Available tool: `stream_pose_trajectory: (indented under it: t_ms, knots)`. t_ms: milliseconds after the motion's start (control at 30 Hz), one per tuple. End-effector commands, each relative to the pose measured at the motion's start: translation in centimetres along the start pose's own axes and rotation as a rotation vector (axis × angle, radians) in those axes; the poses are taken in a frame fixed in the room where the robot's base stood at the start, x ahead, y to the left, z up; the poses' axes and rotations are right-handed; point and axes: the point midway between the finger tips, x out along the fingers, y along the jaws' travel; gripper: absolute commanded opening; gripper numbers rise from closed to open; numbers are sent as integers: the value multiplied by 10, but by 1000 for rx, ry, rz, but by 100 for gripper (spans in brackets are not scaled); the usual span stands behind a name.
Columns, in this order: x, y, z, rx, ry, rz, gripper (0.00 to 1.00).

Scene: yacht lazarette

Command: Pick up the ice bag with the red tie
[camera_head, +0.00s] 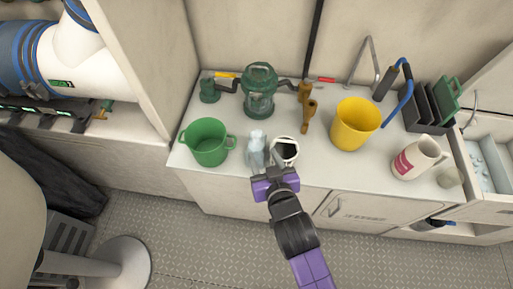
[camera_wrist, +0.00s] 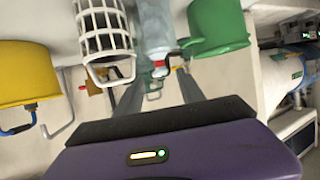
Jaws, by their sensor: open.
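The ice bag (camera_head: 256,148) is a pale, translucent bag standing on the white counter between a green pot and a white slatted basket. In the wrist view the bag (camera_wrist: 154,25) hangs into the top middle, and a red tie shows at its narrow end. My gripper (camera_head: 272,165) is at the counter's front edge, just in front of the bag and basket. In the wrist view its two grey fingers (camera_wrist: 158,78) are apart, with the tie seen between or just beyond their tips. Nothing is held. I cannot tell whether the fingers touch the bag.
The green pot (camera_head: 208,143) stands left of the bag. The white basket (camera_head: 285,150) is close on its right. A green lantern (camera_head: 260,91) is behind. A yellow bucket (camera_head: 355,124) and a white jug (camera_head: 418,158) stand farther right. A wall panel (camera_head: 125,55) bounds the left.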

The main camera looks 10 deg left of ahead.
Motion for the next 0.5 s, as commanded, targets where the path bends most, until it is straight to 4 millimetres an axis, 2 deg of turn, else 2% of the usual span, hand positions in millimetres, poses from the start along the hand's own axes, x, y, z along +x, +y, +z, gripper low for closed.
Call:
stream_pose_trajectory:
  t_ms: [500]
  knots:
    - [55, -1, -1, -1, 0, -1, 46]
